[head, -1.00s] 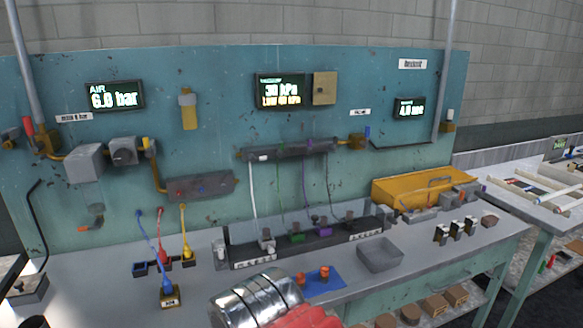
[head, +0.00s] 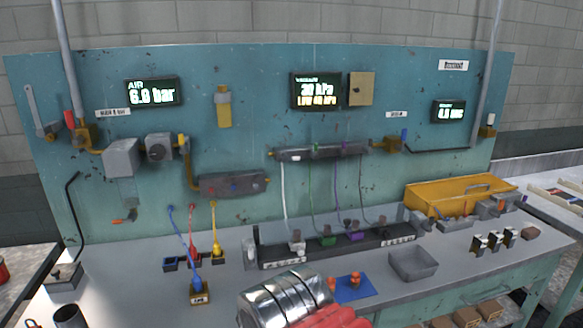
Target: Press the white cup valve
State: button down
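A white tube (head: 284,195) runs down from the upper manifold (head: 318,153) on the teal panel to a pale grey-white fitting (head: 297,244) on the black strip on the bench. A small white button-like part (head: 295,158) shows at the upper manifold's left end; I cannot tell which of the two is the white cup valve. Green (head: 327,240) and purple (head: 354,234) fittings stand to the right of the pale one. No gripper fingers are visible. A ribbed metal and red part at the bottom centre may be my arm; I cannot be sure.
Blue, red and yellow plugs with a yellow block (head: 201,294) are left of the strip. Orange pieces on a blue mat (head: 368,291) and a grey tray (head: 414,273) are in front of it. A yellow case (head: 455,191) sits at right.

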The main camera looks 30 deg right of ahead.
aim_at(284, 157)
jog(key=i, duration=0.9)
jog(key=z, duration=0.05)
